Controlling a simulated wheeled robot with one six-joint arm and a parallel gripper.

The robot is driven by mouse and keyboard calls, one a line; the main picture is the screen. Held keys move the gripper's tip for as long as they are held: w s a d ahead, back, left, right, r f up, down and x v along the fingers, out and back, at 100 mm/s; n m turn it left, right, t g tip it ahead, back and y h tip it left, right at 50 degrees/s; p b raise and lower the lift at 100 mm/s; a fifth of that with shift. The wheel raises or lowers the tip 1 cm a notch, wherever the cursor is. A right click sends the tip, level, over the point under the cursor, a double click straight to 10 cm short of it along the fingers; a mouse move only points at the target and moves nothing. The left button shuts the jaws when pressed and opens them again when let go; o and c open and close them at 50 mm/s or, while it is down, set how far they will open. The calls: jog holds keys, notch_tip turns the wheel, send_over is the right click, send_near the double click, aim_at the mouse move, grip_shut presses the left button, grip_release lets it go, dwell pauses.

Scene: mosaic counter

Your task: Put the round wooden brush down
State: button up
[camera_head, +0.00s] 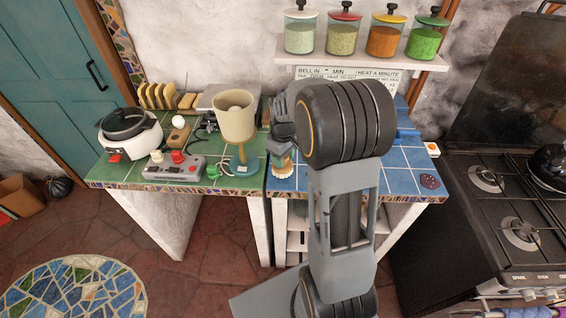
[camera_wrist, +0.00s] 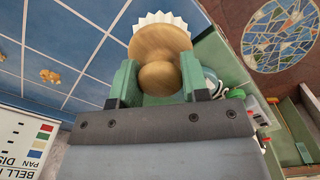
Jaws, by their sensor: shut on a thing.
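The round wooden brush (camera_wrist: 158,45) fills the middle top of the wrist view, with its white scalloped bristles (camera_wrist: 160,18) on the far side. My gripper (camera_wrist: 160,82) is shut on its wooden knob, one green finger on each side. In the head view the brush (camera_head: 284,174) shows at the left front of the blue-tiled counter (camera_head: 400,180), bristles down. My gripper (camera_head: 281,146) is above it, partly hidden by my wrist. I cannot tell whether the bristles touch the tiles.
A cream-shaded lamp (camera_head: 234,116) stands close left of the brush, beside a grey button box (camera_head: 175,166). A dark red round piece (camera_head: 429,181) lies at the blue counter's right front. Blue tiles between are mostly clear. A stove (camera_head: 520,215) stands right.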

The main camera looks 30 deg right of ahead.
jog(key=shift+w+f, duration=0.2)
jog(key=shift+f, duration=0.05)
notch_tip(320, 180, down, 2)
jog(key=shift+w+f, duration=0.1)
jog(key=shift+f, duration=0.55)
jog(key=shift+f, duration=0.1)
jog(key=shift+f, duration=0.15)
jog(key=o, duration=1)
